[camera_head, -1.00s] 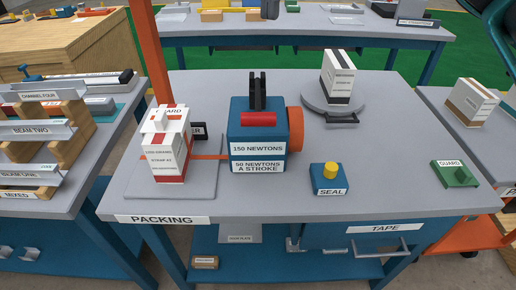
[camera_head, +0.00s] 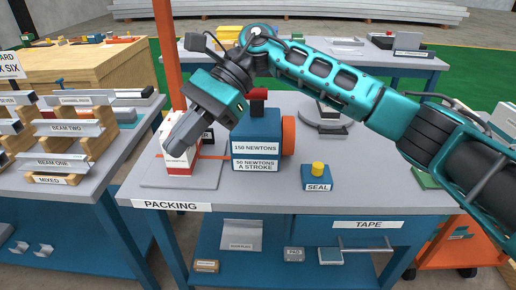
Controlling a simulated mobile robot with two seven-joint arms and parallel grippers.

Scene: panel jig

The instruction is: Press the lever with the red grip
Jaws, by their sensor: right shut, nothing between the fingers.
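The blue strapping box (camera_head: 256,132) labelled "150 NEWTONS" and "50 NEWTONS A STROKE" stands on the packing table. The red grip (camera_head: 259,94) of its lever shows above the box, with a black part below it. My right gripper (camera_head: 174,146) is shut and empty, pointing down-left. It overlaps the white and red carton (camera_head: 178,170) left of the box and hides much of it; I cannot tell whether they touch. My left gripper is out of view.
A grey table top (camera_head: 262,197) is clear in front of the box. A blue SEAL block with a yellow button (camera_head: 318,169) stands to the right. An orange post (camera_head: 167,60) rises behind the carton. A rack of beams (camera_head: 75,135) stands on the left table.

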